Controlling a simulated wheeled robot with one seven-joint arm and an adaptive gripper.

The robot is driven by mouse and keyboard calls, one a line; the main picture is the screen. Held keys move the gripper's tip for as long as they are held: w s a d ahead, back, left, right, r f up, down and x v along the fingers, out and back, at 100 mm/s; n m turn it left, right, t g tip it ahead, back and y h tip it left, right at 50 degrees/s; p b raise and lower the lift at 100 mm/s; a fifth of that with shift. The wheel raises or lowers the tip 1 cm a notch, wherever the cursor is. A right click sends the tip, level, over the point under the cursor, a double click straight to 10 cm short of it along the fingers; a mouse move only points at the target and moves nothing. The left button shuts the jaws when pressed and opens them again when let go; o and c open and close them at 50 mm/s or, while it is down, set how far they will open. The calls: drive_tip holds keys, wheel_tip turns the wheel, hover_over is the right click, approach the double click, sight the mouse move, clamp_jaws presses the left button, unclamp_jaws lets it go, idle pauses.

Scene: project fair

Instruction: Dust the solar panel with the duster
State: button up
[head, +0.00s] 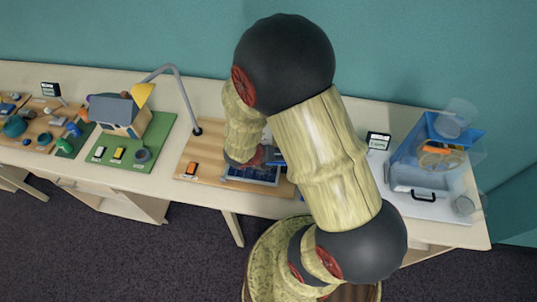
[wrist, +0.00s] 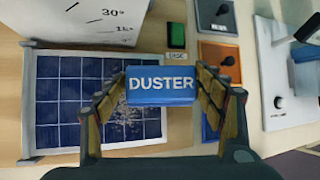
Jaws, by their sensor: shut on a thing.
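The blue duster (wrist: 160,86), lettered DUSTER in white, sits between the fingers of my gripper (wrist: 160,74), which is shut on it. The solar panel (wrist: 75,100) is dark blue with white grid lines and a pale frame, at the left of the wrist view. Pale specks of dust show on the panel near its right part, beside my left finger. The duster is over the panel's right edge; whether it touches the panel I cannot tell. In the head view the panel (head: 248,178) lies on a wooden board, partly hidden by my arm.
A lamp on a bent grey arm (head: 178,85) stands left of the panel. A model house (head: 118,112) is on a green board farther left. A tray with a blue-and-clear device (head: 430,145) is at right.

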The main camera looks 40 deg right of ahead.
drive_tip(key=shift+r, duration=0.1)
drive_tip(key=r+p, duration=0.2)
drive_tip(key=w+r+p, duration=0.1)
drive_tip(key=p, duration=0.1)
drive_tip(key=a+r+p, duration=0.1)
drive_tip(key=r, duration=0.1)
drive_tip(key=shift+w+r+p, duration=0.2)
drive_tip(key=shift+r+p, duration=0.1)
drive_tip(key=shift+p, duration=0.1)
idle(0.3)
drive_tip(key=r+p, duration=0.3)
drive_tip(key=shift+w+a, duration=0.35)
drive_tip(key=shift+w, duration=0.05)
drive_tip(key=shift+f, duration=0.1)
idle(0.4)
